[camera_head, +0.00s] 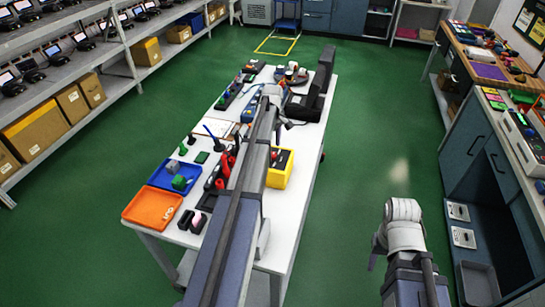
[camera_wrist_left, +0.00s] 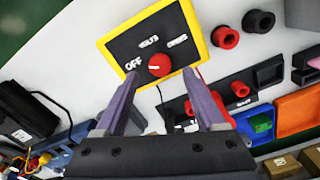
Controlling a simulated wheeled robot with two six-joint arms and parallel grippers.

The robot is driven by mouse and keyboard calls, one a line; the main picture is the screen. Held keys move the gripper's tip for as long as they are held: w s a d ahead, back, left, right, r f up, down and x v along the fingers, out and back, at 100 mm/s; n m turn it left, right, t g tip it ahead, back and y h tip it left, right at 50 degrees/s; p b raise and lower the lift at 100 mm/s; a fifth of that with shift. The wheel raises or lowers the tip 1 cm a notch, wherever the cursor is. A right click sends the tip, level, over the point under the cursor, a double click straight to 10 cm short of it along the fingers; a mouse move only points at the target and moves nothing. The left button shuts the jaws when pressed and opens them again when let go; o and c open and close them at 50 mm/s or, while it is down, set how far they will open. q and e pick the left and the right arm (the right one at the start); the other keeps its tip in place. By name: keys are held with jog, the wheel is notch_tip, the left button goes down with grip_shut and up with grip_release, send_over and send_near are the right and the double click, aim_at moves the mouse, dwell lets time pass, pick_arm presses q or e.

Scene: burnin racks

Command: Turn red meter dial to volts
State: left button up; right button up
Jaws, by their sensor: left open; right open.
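The meter is a yellow-framed black box; its face (camera_wrist_left: 112,50) fills the upper left wrist view, and it stands on the white table in the head view (camera_head: 279,180). Its red dial (camera_wrist_left: 159,64) has a white mark that appears to lie toward OFF. VOLTS is printed above it and OHMS to the upper right. My left gripper (camera_wrist_left: 161,80) is open and empty, its fingertips apart on either side below the dial; contact cannot be told.
Near the meter are red and black sockets (camera_wrist_left: 224,37), a black holder (camera_wrist_left: 240,90), a blue tray (camera_head: 161,178) and an orange tray (camera_head: 139,209). Tools and boxes crowd the white table. Green floor (camera_head: 375,130) is clear to its right.

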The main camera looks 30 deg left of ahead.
aim_at(272, 154)
pick_arm(q)
notch_tip(272, 154, down, 4)
jog(key=shift+r+b, duration=0.25)
jog(key=shift+b, duration=1)
pick_arm(e)
notch_tip(272, 154, down, 4)
jog(key=shift+r, duration=0.25)
pick_arm(q)
grip_shut()
